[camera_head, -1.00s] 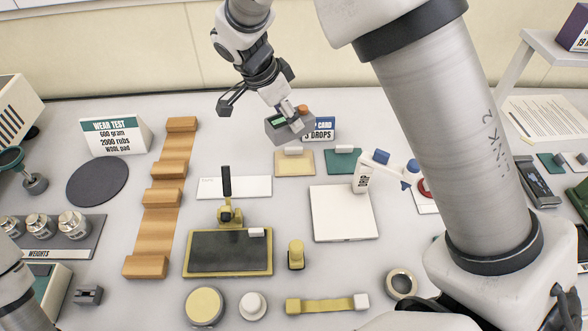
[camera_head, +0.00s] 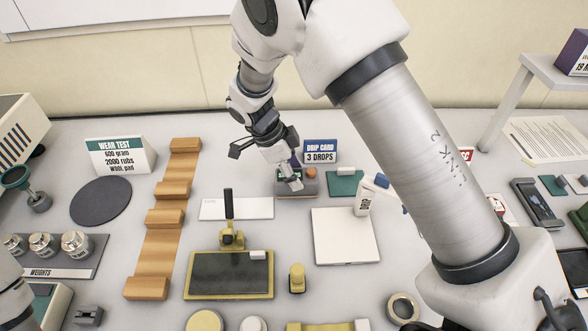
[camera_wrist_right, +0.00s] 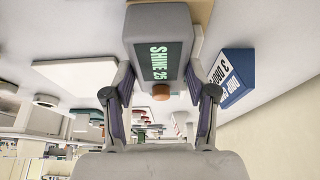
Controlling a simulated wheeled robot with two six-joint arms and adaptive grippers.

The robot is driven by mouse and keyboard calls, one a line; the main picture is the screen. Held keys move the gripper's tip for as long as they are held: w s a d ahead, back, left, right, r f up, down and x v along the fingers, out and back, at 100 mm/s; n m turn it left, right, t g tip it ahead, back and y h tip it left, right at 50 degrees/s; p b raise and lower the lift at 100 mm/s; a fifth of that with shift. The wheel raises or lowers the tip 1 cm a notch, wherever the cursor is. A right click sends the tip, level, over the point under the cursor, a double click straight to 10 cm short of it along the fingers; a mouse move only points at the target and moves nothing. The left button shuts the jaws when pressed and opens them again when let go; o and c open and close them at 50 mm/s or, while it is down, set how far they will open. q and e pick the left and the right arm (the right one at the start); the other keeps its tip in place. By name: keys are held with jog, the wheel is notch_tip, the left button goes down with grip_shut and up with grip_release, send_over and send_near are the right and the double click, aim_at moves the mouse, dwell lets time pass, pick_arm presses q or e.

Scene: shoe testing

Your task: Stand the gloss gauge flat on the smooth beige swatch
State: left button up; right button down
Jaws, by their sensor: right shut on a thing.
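The gloss gauge (camera_head: 310,187) is a grey box with a green screen and an orange button. My right gripper (camera_head: 293,180) is shut on it. In the wrist view the right gripper (camera_wrist_right: 160,100) has a finger on each side of the gauge (camera_wrist_right: 155,25), whose screen reads SHINE 25. The gauge is over the place of the beige swatch and hides most of it. A tan strip of the swatch (camera_wrist_right: 201,12) shows beside the gauge in the wrist view. I cannot tell whether its base touches the swatch. My left gripper is out of view.
A green swatch (camera_head: 345,184) lies just right of the gauge. The drip card sign (camera_head: 320,152) stands close behind. A white bottle (camera_head: 364,197) stands on the right by a white plate (camera_head: 345,238). A white strip (camera_head: 236,209) lies left.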

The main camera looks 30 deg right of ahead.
jog(key=shift+f, duration=0.15)
jog(key=shift+c, duration=1.7)
grip_release()
jog(key=shift+r, duration=0.35)
jog(key=b+v, duration=0.2)
jog(key=v, duration=0.9)
jog(key=shift+r, duration=0.35)
jog(key=shift+a, duration=0.15)
